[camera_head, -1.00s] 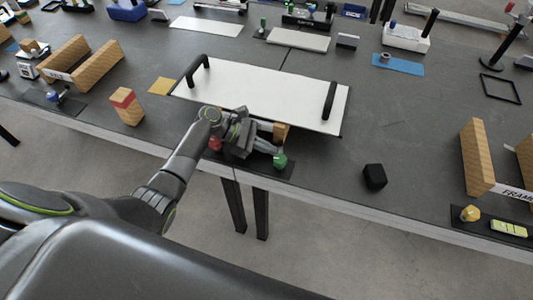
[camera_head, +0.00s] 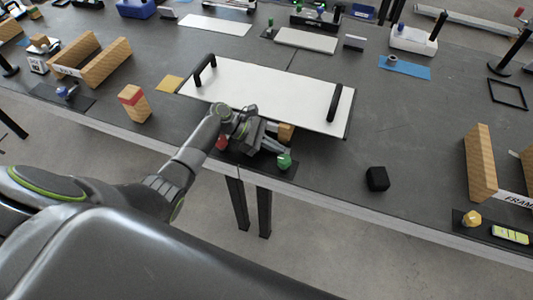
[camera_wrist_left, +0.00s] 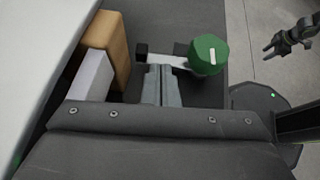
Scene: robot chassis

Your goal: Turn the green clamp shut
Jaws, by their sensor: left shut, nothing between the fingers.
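The green clamp knob (camera_head: 284,161) is at the bench's front edge, in front of the white panel. In the left wrist view the green knob (camera_wrist_left: 209,54) is faceted, has a white mark and sits on the right end of a pale lever bar (camera_wrist_left: 177,61). My left gripper (camera_head: 273,146) is shut and empty beside the clamp. In the wrist view its fingertips (camera_wrist_left: 160,70) are at the bar, left of the knob; whether they touch cannot be told. My right gripper (camera_wrist_left: 284,42) seems to show, small, at the upper right of the wrist view.
The white panel (camera_head: 270,92) with two black handles lies behind the clamp. A wooden block (camera_head: 286,132) is against its front edge. A red knob (camera_head: 222,143) is left of my left gripper. A black cube (camera_head: 377,179) stands to the right, with clear bench between.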

